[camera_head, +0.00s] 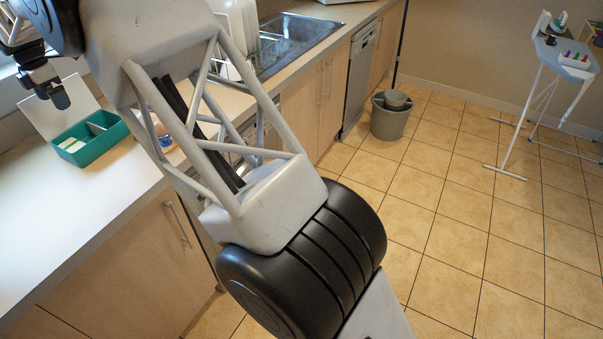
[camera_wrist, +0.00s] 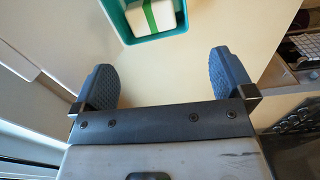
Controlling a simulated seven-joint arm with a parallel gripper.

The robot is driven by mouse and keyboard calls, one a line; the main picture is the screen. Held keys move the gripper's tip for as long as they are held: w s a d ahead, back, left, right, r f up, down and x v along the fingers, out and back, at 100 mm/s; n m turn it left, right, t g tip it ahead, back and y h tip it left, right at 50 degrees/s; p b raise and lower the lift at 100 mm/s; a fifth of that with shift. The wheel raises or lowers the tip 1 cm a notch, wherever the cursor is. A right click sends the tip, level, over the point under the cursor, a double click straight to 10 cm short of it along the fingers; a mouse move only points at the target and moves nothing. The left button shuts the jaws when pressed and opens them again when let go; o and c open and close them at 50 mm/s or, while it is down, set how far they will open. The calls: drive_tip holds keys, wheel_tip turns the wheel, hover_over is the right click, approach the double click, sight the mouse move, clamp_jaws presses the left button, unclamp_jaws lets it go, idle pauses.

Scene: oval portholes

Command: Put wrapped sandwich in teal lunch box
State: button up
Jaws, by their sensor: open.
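The teal lunch box (camera_head: 98,149) stands open on the counter at the left of the head view, with its white lid (camera_head: 58,106) raised behind it. A divider splits its inside. A white block with a green band, which looks like the wrapped sandwich (camera_head: 72,144), sits in the left compartment. In the wrist view the sandwich (camera_wrist: 152,16) lies inside the teal walls (camera_wrist: 158,38), cut off by the top edge. My gripper (camera_wrist: 162,62) is open and empty, its two fingers spread apart. It also shows above and left of the box in the head view (camera_head: 52,92).
A small orange and blue item (camera_head: 165,141) sits right of the box, partly hidden by my arm. White plates (camera_head: 236,32) stand by the sink (camera_head: 300,42). The counter (camera_head: 60,200) in front of the box is clear.

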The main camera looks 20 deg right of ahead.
drive_tip(key=s+d+r+m, duration=0.3)
drive_tip(key=d+r, duration=0.1)
drive_tip(key=d, duration=0.6)
drive_tip(key=s+d+r+m+t, duration=0.1)
drive_tip(key=s+d+r+m, duration=0.25)
drive_tip(key=d, duration=0.75)
drive_tip(key=s+d+r+m, duration=0.3)
drive_tip(key=d+r, duration=0.1)
drive_tip(key=d, duration=0.6)
drive_tip(key=s+d+m, duration=0.7)
drive_tip(key=s+d, duration=0.7)
drive_tip(key=d, duration=0.3)
drive_tip(key=s+d+f+m, duration=0.3)
drive_tip(key=s+d, duration=0.2)
drive_tip(key=s, duration=0.4)
drive_tip(key=s+d+f+m+t, duration=0.1)
drive_tip(key=s+d+f+m, duration=0.2)
drive_tip(key=s, duration=0.6)
drive_tip(key=s+d+f+m, duration=0.4)
drive_tip(key=s+d, duration=0.3)
drive_tip(key=s, duration=0.3)
drive_tip(key=shift+d+t, duration=0.2)
drive_tip(key=shift+t, duration=0.1)
